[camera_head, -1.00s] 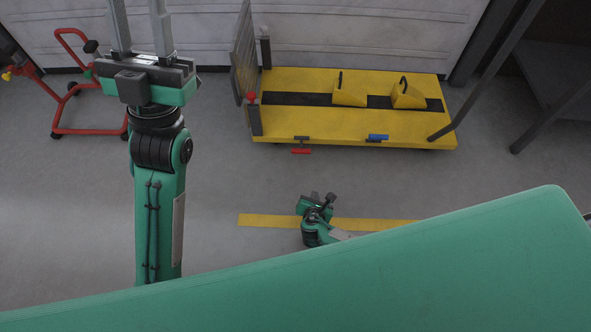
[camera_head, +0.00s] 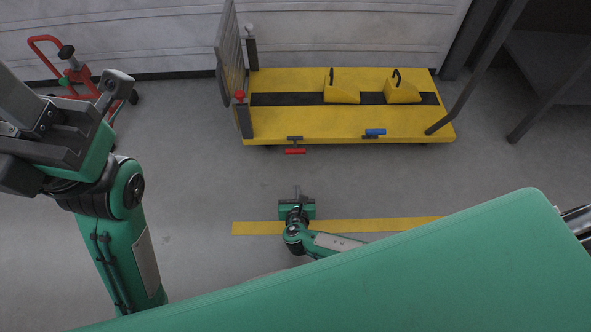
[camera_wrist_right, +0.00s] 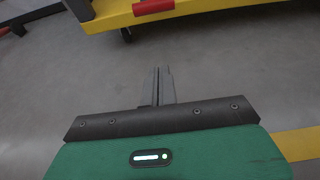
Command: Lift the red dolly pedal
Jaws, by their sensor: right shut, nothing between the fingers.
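The red pedal (camera_head: 295,151) sticks out from the front edge of the yellow dolly (camera_head: 350,135), near its left end. It also shows at the top of the right wrist view (camera_wrist_right: 153,6), partly cut off. My right gripper (camera_head: 297,192) is low over the floor, in front of the red pedal and apart from it. Its fingers point toward the dolly, shut and empty, and show together in the right wrist view (camera_wrist_right: 159,72). My left gripper (camera_head: 68,96) is at the far left, close to the camera, its fingers spread and partly cut off.
A blue pedal (camera_head: 375,132) is on the same dolly edge, to the right. A red-topped post (camera_head: 242,115) and a mesh panel (camera_head: 229,55) stand at the left end. A dark slanted bar (camera_head: 480,70) crosses the right end. The floor before the dolly is clear.

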